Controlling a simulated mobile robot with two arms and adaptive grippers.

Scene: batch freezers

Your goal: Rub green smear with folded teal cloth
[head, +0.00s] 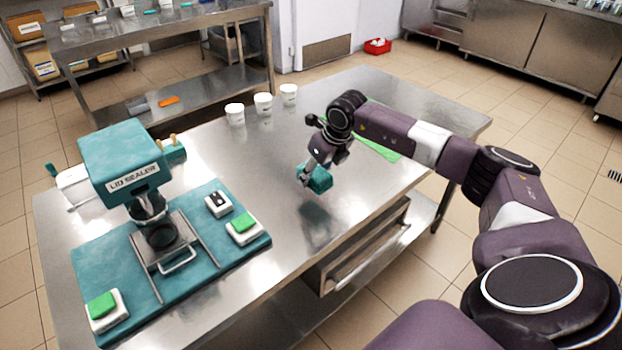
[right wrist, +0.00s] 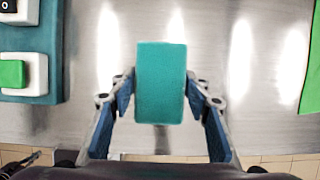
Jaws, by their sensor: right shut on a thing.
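The folded teal cloth (head: 320,181) is a small block in my right gripper (head: 308,176), over the front part of the steel table. In the right wrist view the cloth (right wrist: 161,83) sits between the two fingers, which press on its sides. I cannot tell whether it touches the tabletop. I cannot make out a green smear in either view; the cloth or arm may hide it. My left gripper is not in view.
A teal lid sealer (head: 120,165) on a teal base with green buttons stands on the left of the steel table (head: 262,215). White cups (head: 263,104) stand at the back. A flat green sheet (head: 383,149) lies behind my right arm. The tabletop around the cloth is bare.

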